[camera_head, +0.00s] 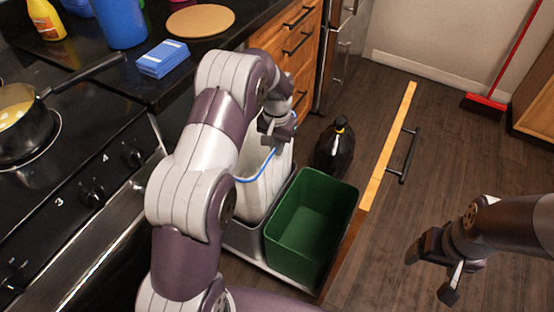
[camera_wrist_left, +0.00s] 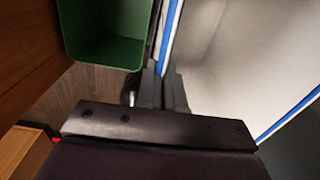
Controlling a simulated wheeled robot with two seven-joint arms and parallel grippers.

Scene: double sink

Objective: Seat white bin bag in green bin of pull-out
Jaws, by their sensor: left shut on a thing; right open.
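My left gripper (camera_head: 276,140) is shut on the bag's rim; in the left wrist view the fingers (camera_wrist_left: 160,92) pinch the edge beside the blue band (camera_wrist_left: 172,35). The green bin (camera_head: 305,220) is empty, in front and to the right of the bag; it also shows in the left wrist view (camera_wrist_left: 103,48). My right gripper (camera_head: 433,270) is open and empty over the floor.
The pull-out's wooden front (camera_head: 388,150) with a black handle (camera_head: 408,155) stands right of the bins. A dark bottle (camera_head: 334,150) with a yellow cap stands on the floor behind the green bin. The stove (camera_head: 80,165) is at left.

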